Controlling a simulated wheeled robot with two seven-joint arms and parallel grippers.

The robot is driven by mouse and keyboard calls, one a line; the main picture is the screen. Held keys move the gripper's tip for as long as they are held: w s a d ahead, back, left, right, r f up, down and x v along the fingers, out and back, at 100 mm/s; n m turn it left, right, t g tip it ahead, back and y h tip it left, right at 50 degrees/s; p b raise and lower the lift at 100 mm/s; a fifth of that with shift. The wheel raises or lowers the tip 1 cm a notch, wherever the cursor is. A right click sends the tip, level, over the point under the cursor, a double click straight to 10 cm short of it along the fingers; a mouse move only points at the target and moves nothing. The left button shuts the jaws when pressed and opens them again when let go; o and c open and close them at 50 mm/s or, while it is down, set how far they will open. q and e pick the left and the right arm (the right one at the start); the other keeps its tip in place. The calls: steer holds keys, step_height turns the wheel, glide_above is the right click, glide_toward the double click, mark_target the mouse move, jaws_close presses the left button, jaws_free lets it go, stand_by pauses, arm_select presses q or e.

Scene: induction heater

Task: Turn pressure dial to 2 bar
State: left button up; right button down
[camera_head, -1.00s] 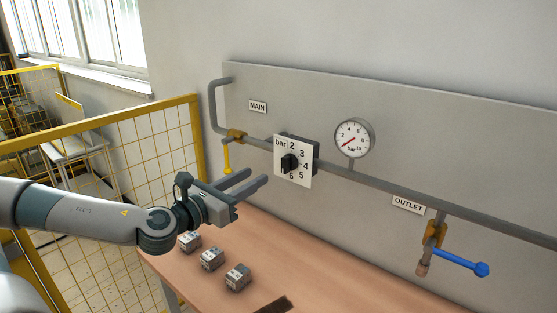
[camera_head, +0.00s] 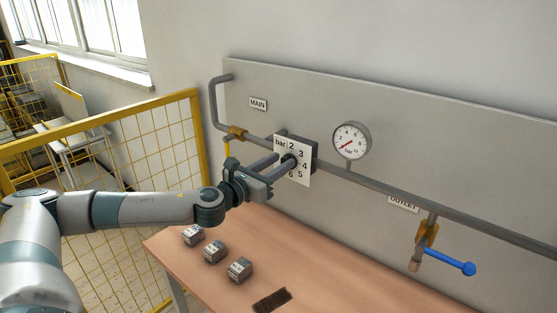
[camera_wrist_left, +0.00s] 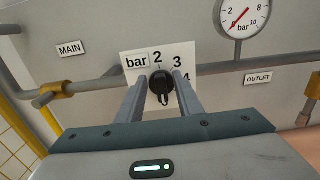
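The pressure dial is a black knob on a white plate (camera_head: 304,173) marked bar and numbers from 2 to 6, mounted on the pipe. In the left wrist view the black knob (camera_wrist_left: 161,84) sits between the fingertips of my left gripper, below the 2. My left gripper (camera_head: 283,161) is open, its two fingers reaching to the plate on either side of the knob; I cannot tell whether they touch it. The round gauge (camera_head: 351,141) has a red needle pointing to the lower left, near the low end; it also shows in the left wrist view (camera_wrist_left: 242,16). My right gripper is not in view.
A grey pipe (camera_head: 440,209) runs along the panel. Several small blocks (camera_head: 214,251) lie on the wooden table (camera_head: 330,282). A yellow fence (camera_head: 150,115) stands at left.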

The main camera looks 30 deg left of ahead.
arm_select(q)
jaws_close()
